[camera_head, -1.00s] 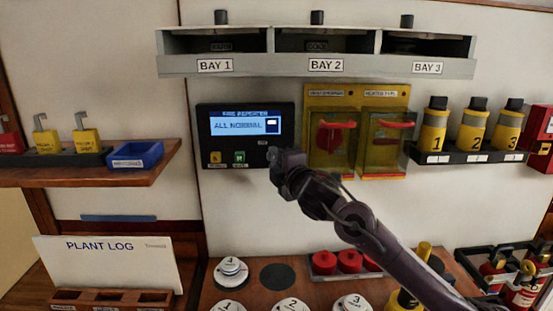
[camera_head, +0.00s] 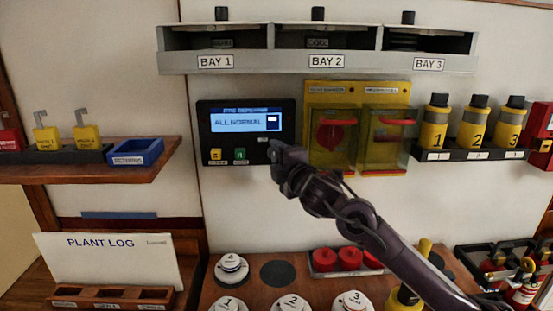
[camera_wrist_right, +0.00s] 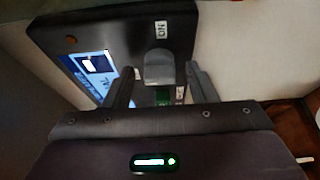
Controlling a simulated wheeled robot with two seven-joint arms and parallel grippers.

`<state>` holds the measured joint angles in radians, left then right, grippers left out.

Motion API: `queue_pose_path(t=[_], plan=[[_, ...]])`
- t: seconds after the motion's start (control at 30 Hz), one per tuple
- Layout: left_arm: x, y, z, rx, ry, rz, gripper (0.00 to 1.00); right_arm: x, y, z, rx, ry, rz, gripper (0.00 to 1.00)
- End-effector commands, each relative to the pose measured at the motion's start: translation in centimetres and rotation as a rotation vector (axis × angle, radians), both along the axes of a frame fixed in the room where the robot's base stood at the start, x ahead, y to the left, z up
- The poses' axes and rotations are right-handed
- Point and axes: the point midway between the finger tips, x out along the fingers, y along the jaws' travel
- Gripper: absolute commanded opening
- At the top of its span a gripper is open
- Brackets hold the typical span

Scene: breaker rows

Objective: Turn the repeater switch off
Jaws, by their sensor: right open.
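The repeater panel (camera_head: 203,128) is a black box on the wall with a blue-lit screen (camera_head: 246,122) reading ALL NORMAL. In the right wrist view, a grey switch lever (camera_wrist_right: 159,68) stands out from the panel beside a small white label (camera_wrist_right: 161,30) that seems to read ON. My right gripper (camera_head: 277,150) is at the panel's lower right corner and hides the switch in the head view. In the wrist view, its open fingers (camera_wrist_right: 158,80) lie on either side of the lever; contact cannot be told. My left gripper is out of view.
Two yellow-backed clear covers (camera_head: 331,140) (camera_head: 384,140) sit just right of the gripper. A grey three-bay shelf (camera_head: 300,65) is above the panel. A yellow and a green button (camera_head: 240,156) are low on the panel. Bare wall lies below it.

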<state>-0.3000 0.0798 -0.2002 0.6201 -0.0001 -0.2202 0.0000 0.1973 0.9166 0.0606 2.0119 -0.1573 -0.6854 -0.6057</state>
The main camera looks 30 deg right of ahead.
Motion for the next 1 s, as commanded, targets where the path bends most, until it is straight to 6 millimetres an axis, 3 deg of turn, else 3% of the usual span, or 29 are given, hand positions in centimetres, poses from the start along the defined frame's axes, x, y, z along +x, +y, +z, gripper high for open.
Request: queue_pose_path(t=[0.5, 1.0], plan=[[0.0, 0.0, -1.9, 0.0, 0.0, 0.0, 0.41, -6.6, 1.1, -0.2, 0.0, 0.002, 0.002, 0.51], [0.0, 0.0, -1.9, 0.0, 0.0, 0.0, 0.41, -7.3, 1.2, 0.0, -0.002, 0.001, 0.001, 0.51]])
